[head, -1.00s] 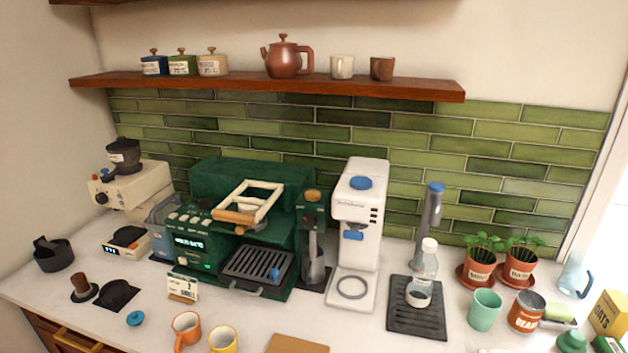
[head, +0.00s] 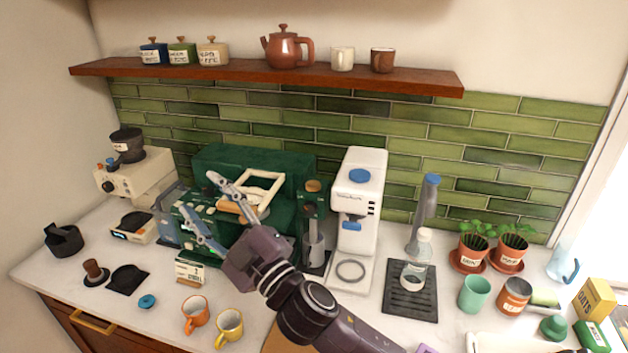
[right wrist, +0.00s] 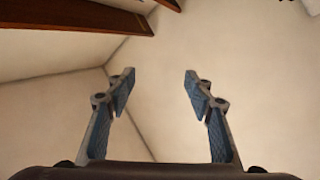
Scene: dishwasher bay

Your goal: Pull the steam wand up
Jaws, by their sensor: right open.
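The dark green espresso machine (head: 225,165) stands on the counter against the tiled wall. A cream frame with a wooden-coloured bar (head: 265,181) shows on its top front. I cannot clearly make out the steam wand; my right arm covers much of the machine's front. My right gripper (head: 200,195) is open and empty, its fingers pointing up and left in front of the machine's left half. I cannot tell whether it touches the machine. In the right wrist view the open fingers (right wrist: 155,90) have only wall and ceiling beyond them. My left gripper is not in view.
A green grinder (head: 313,205) and a white machine (head: 362,200) stand right of the espresso machine. An orange mug (head: 194,315) and a yellow mug (head: 228,328) stand in front. A wooden shelf (head: 270,72) hangs above. A small sign (head: 190,271) stands near my arm.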

